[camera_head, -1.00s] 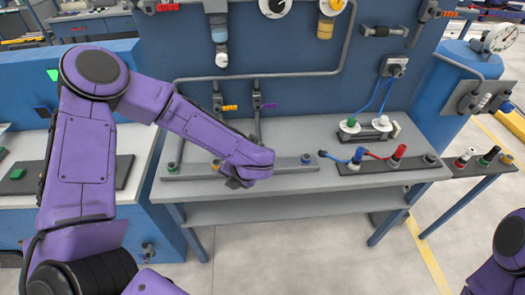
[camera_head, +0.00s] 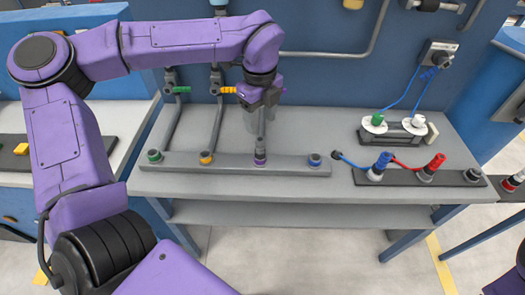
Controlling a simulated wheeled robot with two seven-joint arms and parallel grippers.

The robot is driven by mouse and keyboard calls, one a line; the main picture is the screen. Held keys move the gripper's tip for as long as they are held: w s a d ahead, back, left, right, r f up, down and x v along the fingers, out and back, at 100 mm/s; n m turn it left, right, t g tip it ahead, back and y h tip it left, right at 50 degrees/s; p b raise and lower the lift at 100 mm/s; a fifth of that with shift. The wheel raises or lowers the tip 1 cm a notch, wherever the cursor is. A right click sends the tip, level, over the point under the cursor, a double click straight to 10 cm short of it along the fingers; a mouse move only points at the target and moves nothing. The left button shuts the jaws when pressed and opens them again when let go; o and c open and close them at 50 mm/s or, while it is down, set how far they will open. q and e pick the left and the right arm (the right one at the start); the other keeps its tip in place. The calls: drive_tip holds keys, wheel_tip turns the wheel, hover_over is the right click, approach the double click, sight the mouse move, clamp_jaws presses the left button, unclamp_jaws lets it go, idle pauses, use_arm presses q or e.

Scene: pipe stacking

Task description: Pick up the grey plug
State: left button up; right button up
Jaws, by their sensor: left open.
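My left gripper (camera_head: 261,122) points down over the grey rack (camera_head: 215,164) on the bench. It is open, its fingers just above a small grey upright piece (camera_head: 260,148) on the purple-ringed socket. I cannot tell whether they touch it. In the dark rack at the right stand a blue plug (camera_head: 381,163), a red plug (camera_head: 435,163) and a short dark grey piece (camera_head: 472,175). I cannot tell for sure which grey piece is the grey plug. My right gripper is out of view; only a bit of my right arm shows at the lower right edge.
The grey bench (camera_head: 350,188) stands against a blue panel (camera_head: 330,90) with pipes. Behind the dark rack, a holder (camera_head: 393,132) carries green and white plugs with blue cables. A red cable lies between the blue and red plugs. The bench between the racks and panel is largely clear.

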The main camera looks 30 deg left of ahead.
sight(260, 139)
use_arm(q)
drive_tip(key=f, duration=0.2)
drive_tip(key=w+f, duration=0.1)
drive_tip(key=f, duration=0.2)
drive_tip(key=shift+w+p, duration=0.1)
drive_tip(key=shift+p, duration=0.25)
drive_tip(key=f, duration=0.2)
drive_tip(key=s+f+p, duration=0.1)
drive_tip(key=f, duration=0.1)
drive_tip(key=shift+s+a+f, duration=0.1)
drive_tip(key=shift+s+f, duration=0.05)
drive_tip(key=shift+f, duration=0.5)
clamp_jaws()
drive_tip(key=shift+r, duration=0.2)
